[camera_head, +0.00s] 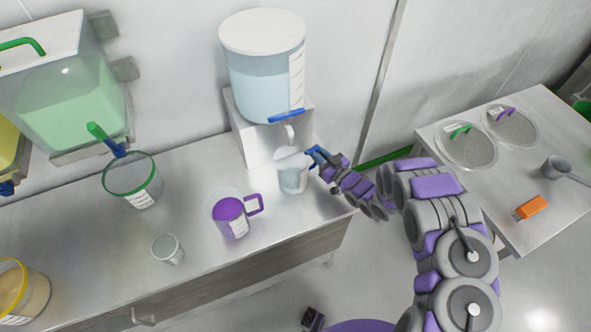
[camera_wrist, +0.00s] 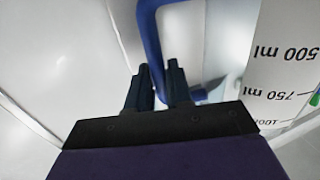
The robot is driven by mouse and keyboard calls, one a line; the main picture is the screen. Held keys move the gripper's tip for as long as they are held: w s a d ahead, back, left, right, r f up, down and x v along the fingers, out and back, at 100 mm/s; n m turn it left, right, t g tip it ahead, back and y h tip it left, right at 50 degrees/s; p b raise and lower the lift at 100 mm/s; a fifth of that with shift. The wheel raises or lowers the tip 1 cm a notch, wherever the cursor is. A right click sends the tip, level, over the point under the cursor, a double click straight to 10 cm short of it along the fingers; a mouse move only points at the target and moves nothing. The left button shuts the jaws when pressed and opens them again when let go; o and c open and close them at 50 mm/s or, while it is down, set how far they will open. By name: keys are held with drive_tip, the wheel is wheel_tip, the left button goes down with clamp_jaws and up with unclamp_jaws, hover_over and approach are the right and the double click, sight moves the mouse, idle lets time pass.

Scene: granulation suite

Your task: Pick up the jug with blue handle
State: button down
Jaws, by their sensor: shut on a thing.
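The jug with blue handle (camera_head: 292,176) is a clear jug standing upright near the right end of the bench, below the spout of a large dispenser. Its blue handle (camera_head: 316,154) faces right, toward my arm. My gripper (camera_head: 322,166) is at the handle's side of the jug and shut on the handle. In the wrist view the blue handle (camera_wrist: 150,40) runs down between the two dark fingers of my gripper (camera_wrist: 160,80). The jug's wall with printed ml marks (camera_wrist: 280,75) shows at the right. The exact finger contact is partly hidden.
The large dispenser (camera_head: 264,75) with a blue tap (camera_head: 286,116) stands just behind the jug. A second table (camera_head: 510,225) is at the right, with floor between.

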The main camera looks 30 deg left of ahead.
drive_tip(key=shift+d, duration=0.3)
drive_tip(key=shift+a+r, duration=0.1)
drive_tip(key=shift+a+r, duration=0.15)
drive_tip(key=shift+r, duration=0.4)
drive_tip(key=shift+r+p, duration=0.45)
drive_tip(key=shift+r, duration=0.5)
drive_tip(key=v, duration=1.8)
drive_tip(key=shift+r, duration=0.15)
